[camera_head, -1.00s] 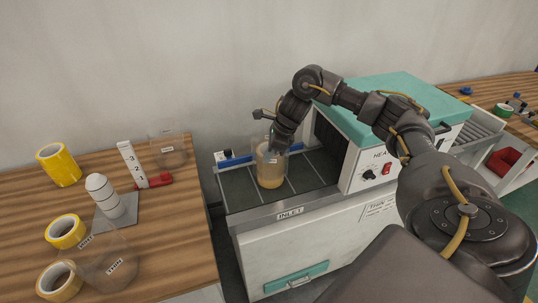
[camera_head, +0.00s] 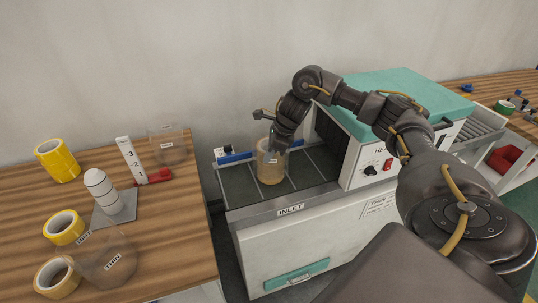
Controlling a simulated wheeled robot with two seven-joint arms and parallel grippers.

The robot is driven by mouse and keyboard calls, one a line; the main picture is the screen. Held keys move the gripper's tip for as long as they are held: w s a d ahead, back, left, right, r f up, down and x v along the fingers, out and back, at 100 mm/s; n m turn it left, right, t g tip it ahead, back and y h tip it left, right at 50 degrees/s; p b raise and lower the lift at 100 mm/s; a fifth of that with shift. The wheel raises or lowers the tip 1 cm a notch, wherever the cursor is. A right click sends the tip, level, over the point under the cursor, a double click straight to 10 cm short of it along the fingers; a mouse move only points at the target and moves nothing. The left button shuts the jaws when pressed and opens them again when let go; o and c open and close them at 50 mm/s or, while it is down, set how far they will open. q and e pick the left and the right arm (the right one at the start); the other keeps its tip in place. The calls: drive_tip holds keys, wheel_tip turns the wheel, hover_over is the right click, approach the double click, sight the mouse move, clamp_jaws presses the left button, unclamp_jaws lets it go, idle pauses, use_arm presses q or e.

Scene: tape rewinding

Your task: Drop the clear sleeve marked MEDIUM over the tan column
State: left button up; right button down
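The tan column (camera_head: 270,172) stands upright on the conveyor at the machine's inlet. A clear sleeve (camera_head: 283,158) with a small white label, too small to read, appears to be around it. My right gripper (camera_head: 277,146) is at the top of the sleeve and column, pointing down. Its fingertips are small and dark, so I cannot tell whether they grip the sleeve's wall. My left gripper is not in view.
Yellow tape rolls (camera_head: 57,161), a white striped cone-topped column (camera_head: 102,192) and a numbered gauge (camera_head: 131,160) are there too. The teal-topped heater (camera_head: 385,92) stands right of the column.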

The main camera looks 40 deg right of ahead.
drive_tip(key=shift+d+f, duration=0.1)
drive_tip(key=shift+f, duration=0.35)
drive_tip(key=c, duration=1.6)
unclamp_jaws()
drive_tip(key=shift+s+r, duration=0.1)
drive_tip(key=shift+r, duration=0.05)
